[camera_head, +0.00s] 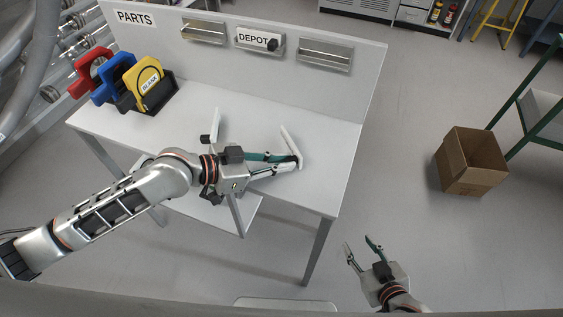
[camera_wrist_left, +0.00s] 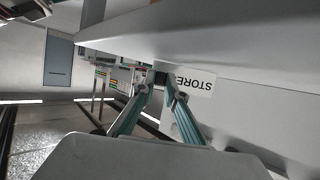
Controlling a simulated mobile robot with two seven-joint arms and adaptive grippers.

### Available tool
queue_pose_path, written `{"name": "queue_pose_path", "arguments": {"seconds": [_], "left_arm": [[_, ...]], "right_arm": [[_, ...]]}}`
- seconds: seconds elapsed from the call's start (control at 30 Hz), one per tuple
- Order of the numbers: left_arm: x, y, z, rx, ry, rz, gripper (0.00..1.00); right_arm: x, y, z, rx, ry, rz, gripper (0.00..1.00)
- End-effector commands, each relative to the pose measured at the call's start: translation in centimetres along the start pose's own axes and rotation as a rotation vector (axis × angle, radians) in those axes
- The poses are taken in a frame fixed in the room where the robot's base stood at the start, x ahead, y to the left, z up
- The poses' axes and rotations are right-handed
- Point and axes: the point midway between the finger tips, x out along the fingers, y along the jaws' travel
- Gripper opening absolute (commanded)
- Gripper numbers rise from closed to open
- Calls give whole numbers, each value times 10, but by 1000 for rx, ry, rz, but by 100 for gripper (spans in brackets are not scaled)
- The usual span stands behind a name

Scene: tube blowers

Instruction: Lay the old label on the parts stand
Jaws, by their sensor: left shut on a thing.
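The parts stand (camera_head: 325,185) is a grey table with a back panel marked PARTS. My left gripper (camera_head: 297,161) is shut on a white label near the table's right part. The held label (camera_head: 287,140) shows nearly edge-on in the head view. In the left wrist view the label (camera_wrist_left: 196,82) reads STORE, upside down and partly cut off at the fingertips (camera_wrist_left: 161,82). I cannot tell whether it touches the table top. A second label, DEPOT (camera_head: 254,39), with a black knob, sits on the back panel. My right gripper (camera_head: 359,243) is open and empty over the floor.
A thin white piece (camera_head: 217,125) with a black knob stands left of my left gripper. Red, blue and yellow parts, the yellow marked BLANK (camera_head: 147,86), fill the table's left end. Two holders (camera_head: 203,31) (camera_head: 324,54) flank DEPOT. A cardboard box (camera_head: 468,160) stands on the floor.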

Motion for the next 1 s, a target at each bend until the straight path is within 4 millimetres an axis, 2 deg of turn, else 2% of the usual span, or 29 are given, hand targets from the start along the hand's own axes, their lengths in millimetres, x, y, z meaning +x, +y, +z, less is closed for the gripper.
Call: {"name": "queue_pose_path", "arguments": {"seconds": [0.37,0.4,0.47,0.87,1.0], "left_arm": [[2,0,3,0,0,0,0],[2,0,4,0,-1,0,14],[1,0,3,0,-1,0,29],[0,0,-1,1,1,0,29],[-13,-1,2,3,-2,-2,29]], "right_arm": [[1,0,0,0,3,1,40],[1,0,0,0,3,1,40],[0,0,-1,0,4,1,40],[-1,1,-3,0,4,1,40],[0,0,-2,0,4,1,40]]}}
